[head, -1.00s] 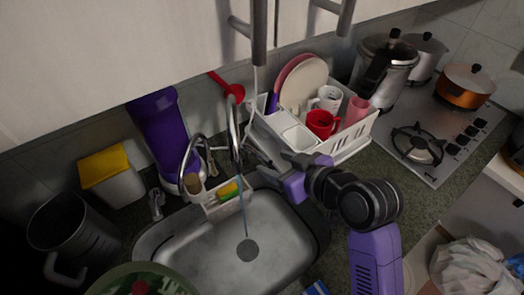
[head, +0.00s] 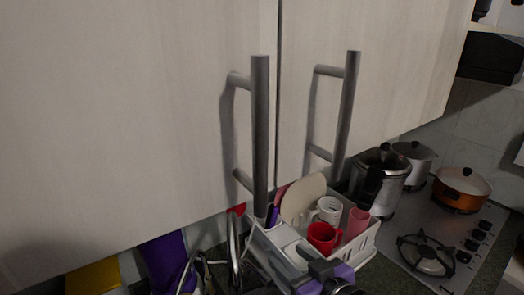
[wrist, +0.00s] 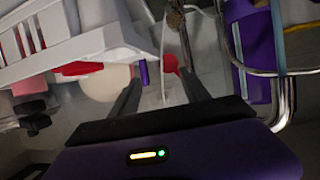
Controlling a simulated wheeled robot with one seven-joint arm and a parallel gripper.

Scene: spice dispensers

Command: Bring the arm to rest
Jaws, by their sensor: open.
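My gripper (wrist: 160,84) is open in the wrist view, its two dark fingers apart with nothing held between them. In the head view, a purple and dark part of my arm's end (head: 338,276) shows at the bottom edge, just in front of the white dish rack (head: 368,243). The rest of the arm is below the frame. In the wrist view the rack (wrist: 95,42) is at the upper left of the fingers, and a purple object with metal tubing (wrist: 250,50) is at the right. I cannot tell whether the gripper touches the rack.
The rack holds a red cup (head: 322,236), a white mug (head: 329,210), a pink cup (head: 356,224) and plates (head: 304,196). Cabinet doors with long handles (head: 260,135) fill the upper left. A stove (head: 450,240) with an orange pot (head: 462,188) is at the right.

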